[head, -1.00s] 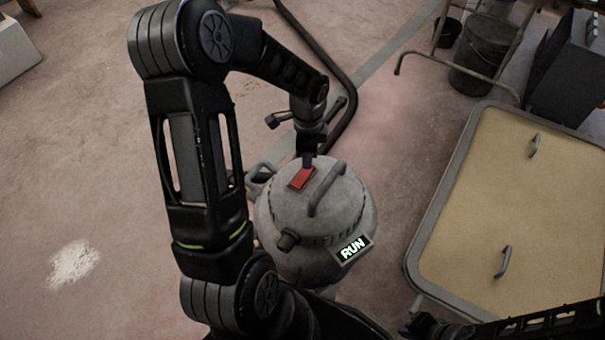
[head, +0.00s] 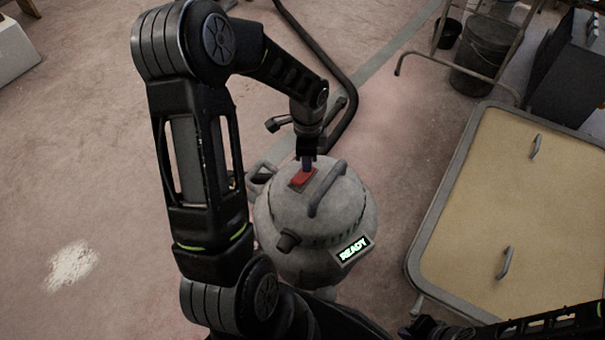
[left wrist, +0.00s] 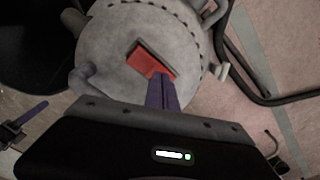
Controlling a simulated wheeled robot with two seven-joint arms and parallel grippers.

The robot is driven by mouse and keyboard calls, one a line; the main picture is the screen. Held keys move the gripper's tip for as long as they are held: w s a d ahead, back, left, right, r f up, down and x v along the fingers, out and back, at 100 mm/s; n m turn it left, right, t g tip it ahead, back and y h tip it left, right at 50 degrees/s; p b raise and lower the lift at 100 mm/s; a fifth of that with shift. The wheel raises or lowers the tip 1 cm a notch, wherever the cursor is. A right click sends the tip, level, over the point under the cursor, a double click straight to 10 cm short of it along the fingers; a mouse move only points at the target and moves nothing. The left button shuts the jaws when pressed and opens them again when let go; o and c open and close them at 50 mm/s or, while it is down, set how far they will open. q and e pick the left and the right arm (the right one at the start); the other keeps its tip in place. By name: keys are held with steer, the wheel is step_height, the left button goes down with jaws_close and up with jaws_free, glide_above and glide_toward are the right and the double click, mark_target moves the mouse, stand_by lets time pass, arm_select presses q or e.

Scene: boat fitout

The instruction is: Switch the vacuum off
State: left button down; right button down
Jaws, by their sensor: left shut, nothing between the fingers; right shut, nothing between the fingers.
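The grey vacuum (head: 318,230) stands upright on the floor below my left arm, and its lid fills much of the left wrist view (left wrist: 120,75). On the lid is a red rocker switch (head: 301,178), which also shows in the left wrist view (left wrist: 146,60). My left gripper (head: 307,165) is shut and empty, with its purple fingertips (left wrist: 163,80) at one end of the switch, seemingly touching it. My right gripper (head: 410,330) is shut and empty at the lower edge of the head view.
A tan panel (head: 470,235) with grey edging and two handles lies at the right. A black hose (head: 345,75) runs behind the vacuum. Dark buckets (head: 478,65) and a metal frame stand at the back right. A pale powder patch (head: 72,265) lies on open floor at left.

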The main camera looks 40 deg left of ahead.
arm_select(q)
steer(key=shift+r, duration=0.15)
step_height(320, 180, up, 7)
steer(key=p, duration=0.6)
steer(key=shift+s, duration=0.1)
stand_by(0.5)
